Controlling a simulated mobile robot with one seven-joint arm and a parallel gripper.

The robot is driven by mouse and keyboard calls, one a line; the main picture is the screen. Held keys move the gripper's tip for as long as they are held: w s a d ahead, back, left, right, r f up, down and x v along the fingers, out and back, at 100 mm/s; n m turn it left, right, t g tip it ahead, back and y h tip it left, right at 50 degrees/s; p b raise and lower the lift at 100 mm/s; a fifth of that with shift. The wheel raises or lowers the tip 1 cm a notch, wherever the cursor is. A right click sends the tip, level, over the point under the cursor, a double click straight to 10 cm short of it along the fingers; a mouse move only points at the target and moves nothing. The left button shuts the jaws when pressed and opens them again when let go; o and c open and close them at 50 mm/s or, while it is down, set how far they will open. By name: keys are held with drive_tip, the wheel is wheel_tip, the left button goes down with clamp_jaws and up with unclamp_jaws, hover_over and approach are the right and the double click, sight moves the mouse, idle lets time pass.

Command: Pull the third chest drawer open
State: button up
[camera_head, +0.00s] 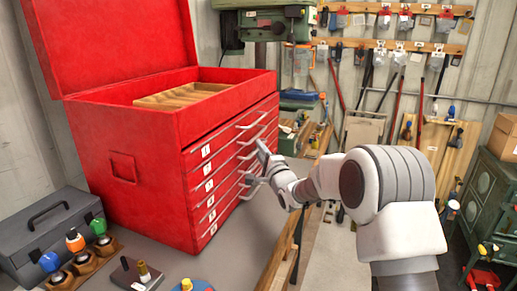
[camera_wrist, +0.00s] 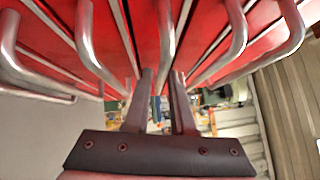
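The red tool chest (camera_head: 150,150) stands on the grey bench with its lid up. Its front has a stack of numbered drawers, each with a pale bar handle, and all look shut. The third drawer (camera_head: 209,185) carries the third label from the top. My gripper (camera_head: 263,158) is at the chest front, close to the handles of the middle drawers. In the wrist view, my fingers (camera_wrist: 163,78) are apart, with one bar handle (camera_wrist: 166,35) in line with the gap. I cannot tell whether that bar is between the fingertips or which drawer it belongs to.
Other handles (camera_wrist: 237,35) lie close on both sides of my fingers. A grey toolbox (camera_head: 45,225) and a holder with coloured-handled tools (camera_head: 80,262) stand left of the chest. A green cabinet (camera_head: 485,195) stands at the right. The floor ahead of the chest shows partly clear.

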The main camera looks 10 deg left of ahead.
drive_tip(key=shift+w+a, duration=0.15)
drive_tip(key=shift+w, duration=0.1)
clamp_jaws()
idle(1.4)
